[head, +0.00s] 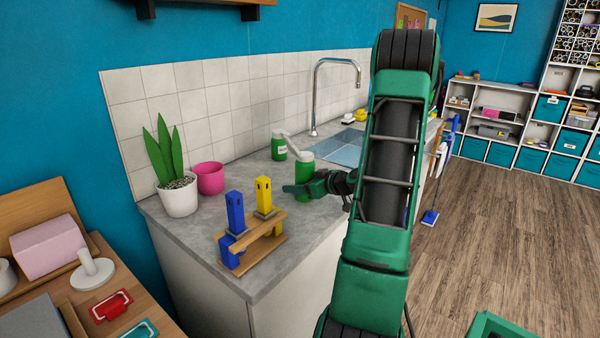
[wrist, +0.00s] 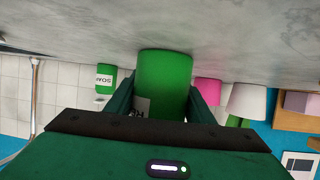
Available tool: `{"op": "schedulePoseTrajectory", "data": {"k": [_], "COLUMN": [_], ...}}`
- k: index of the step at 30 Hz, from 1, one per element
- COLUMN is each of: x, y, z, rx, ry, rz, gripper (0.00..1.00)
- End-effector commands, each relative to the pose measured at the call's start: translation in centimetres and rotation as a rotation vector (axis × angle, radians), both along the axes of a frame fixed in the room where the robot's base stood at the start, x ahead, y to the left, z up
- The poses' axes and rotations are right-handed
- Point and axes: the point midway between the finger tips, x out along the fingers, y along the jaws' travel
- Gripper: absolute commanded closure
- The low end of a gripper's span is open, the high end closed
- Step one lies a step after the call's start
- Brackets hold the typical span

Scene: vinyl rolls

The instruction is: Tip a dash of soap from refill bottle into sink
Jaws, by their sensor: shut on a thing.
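The refill bottle (head: 305,172) is a green cylinder with a white top, upright at the counter's middle. My gripper (head: 308,188) reaches it from the right and is shut on its body. In the wrist view, which is upside down, the refill bottle (wrist: 164,78) fills the gap between the fingers (wrist: 163,103), and its label is mostly hidden. I cannot tell whether its base touches the counter. The sink (head: 336,146) is a bluish basin behind and right of the bottle, partly hidden by my arm. A curved tap (head: 316,95) stands behind it.
A green soap dispenser (head: 279,148) stands just behind the refill bottle; its SOAP label shows in the wrist view (wrist: 105,79). A pink pot (head: 209,179), potted plant (head: 178,197) and wooden rack (head: 250,246) with blue and yellow items occupy the counter's left and front.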

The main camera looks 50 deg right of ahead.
Motion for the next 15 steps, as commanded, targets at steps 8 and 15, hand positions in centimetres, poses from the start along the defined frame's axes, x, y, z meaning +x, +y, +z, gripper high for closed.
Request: {"op": "schedulePoseTrajectory", "data": {"k": [8, 15], "x": [0.0, 0.0], "y": [0.0, -0.1], "z": [0.3, 1.5], "rx": [-0.001, -0.003], "ry": [-0.002, -0.002], "rz": [-0.001, -0.001], "gripper": [0.93, 0.93]}}
